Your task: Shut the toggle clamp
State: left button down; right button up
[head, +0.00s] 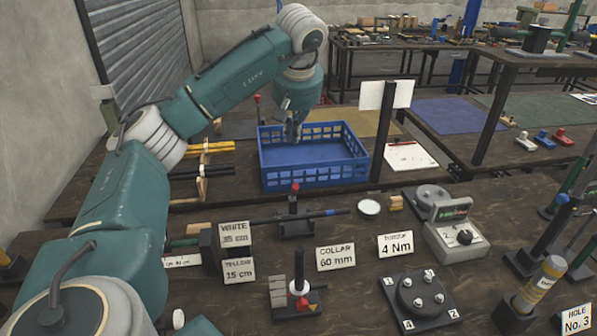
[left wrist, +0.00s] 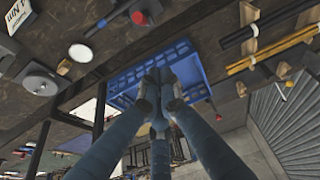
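What looks like the toggle clamp (head: 295,224) stands mid-bench in the head view, a dark base with a red-tipped upright handle (head: 295,190). A dark rod (head: 335,212) with a blue band lies across it. In the left wrist view a red-topped dark fixture (left wrist: 138,17) at the top edge seems to be the same clamp. My left gripper (head: 293,135) points down over the blue crate, behind the clamp and apart from it. It also shows in the left wrist view (left wrist: 160,75); its fingertips are close together, and whether they meet is unclear. My right gripper is not in view.
The blue crate (head: 315,180) is empty and lies under my left gripper. A dark post (head: 384,135) with a white sign stands to its right. Signs, a torque unit (head: 455,240) and a round peg fixture (head: 418,295) crowd the front bench. Another red-tipped upright (head: 257,104) stands behind the crate.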

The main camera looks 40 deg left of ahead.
pick_arm(q)
jog(key=p, duration=0.1)
send_over(294, 191)
jog(key=w+a, duration=0.4)
jog(key=a, duration=0.1)
notch_tip(294, 191, down, 9)
jog(key=shift+s+d+f+p, duration=0.55)
jog(key=shift+s+d+f, duration=0.3)
jog(key=shift+d+f, duration=0.25)
jog(key=shift+s+d, duration=0.15)
jog(key=shift+d, duration=0.1)
jog(key=shift+d+f, duration=0.1)
jog(key=shift+f, duration=0.1)
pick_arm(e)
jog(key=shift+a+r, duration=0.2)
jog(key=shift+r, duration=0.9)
